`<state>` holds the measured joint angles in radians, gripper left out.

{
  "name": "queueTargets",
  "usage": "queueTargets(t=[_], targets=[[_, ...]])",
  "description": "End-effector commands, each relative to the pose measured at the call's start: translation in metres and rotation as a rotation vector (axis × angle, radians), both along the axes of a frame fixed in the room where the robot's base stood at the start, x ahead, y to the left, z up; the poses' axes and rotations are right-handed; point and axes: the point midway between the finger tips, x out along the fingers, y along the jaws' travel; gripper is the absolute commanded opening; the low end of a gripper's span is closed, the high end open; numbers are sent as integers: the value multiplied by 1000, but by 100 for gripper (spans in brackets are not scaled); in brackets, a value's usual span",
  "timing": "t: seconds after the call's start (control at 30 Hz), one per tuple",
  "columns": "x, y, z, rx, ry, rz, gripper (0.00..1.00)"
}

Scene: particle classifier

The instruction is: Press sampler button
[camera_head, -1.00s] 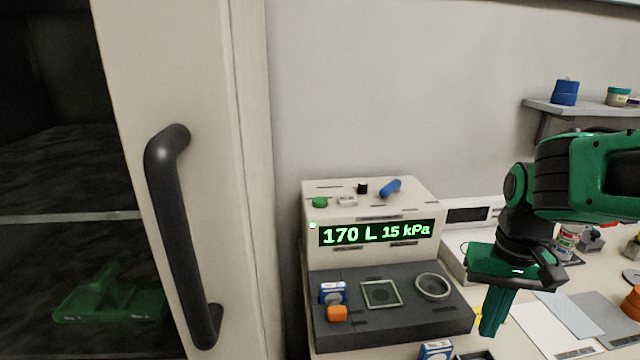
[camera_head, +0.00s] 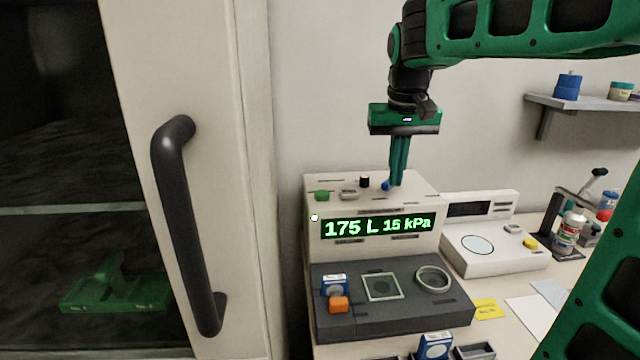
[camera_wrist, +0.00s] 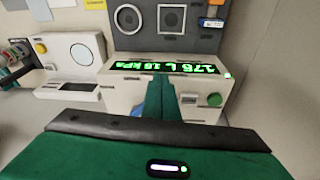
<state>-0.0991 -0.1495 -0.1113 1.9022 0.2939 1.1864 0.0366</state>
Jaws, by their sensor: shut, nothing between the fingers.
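The sampler (camera_head: 322,243) is a cream box with a dark grey front deck, and its green display (camera_head: 376,228) reads 175 L 15 kPa. On its top are a green button (camera_head: 321,195), a small light switch (camera_head: 349,194), a black knob (camera_head: 364,182) and a blue lever (camera_head: 386,185). My gripper (camera_head: 396,184) is shut and empty, pointing down over the right part of the top, at the blue lever and partly covering it. Whether it touches the lever I cannot tell.
An orange block (camera_head: 338,304), a blue-and-white box (camera_head: 333,285), a square frame (camera_head: 382,287) and a ring (camera_head: 432,279) are on the front deck. A white scale (camera_head: 495,250) stands to the right. A cabinet door with a dark handle (camera_head: 172,220) is at left.

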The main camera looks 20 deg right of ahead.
Motion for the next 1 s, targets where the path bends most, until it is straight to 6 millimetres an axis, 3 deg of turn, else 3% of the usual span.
queueTargets(t=[0.03,0.2,0.4,0.83,1.0], targets=[[25,20,13,-2,-17,30,0],[78,76,46,3,-66,97,0],[105,115,65,13,-97,137,0],[109,121,68,14,-102,143,0],[111,120,56,14,-98,142,0]])
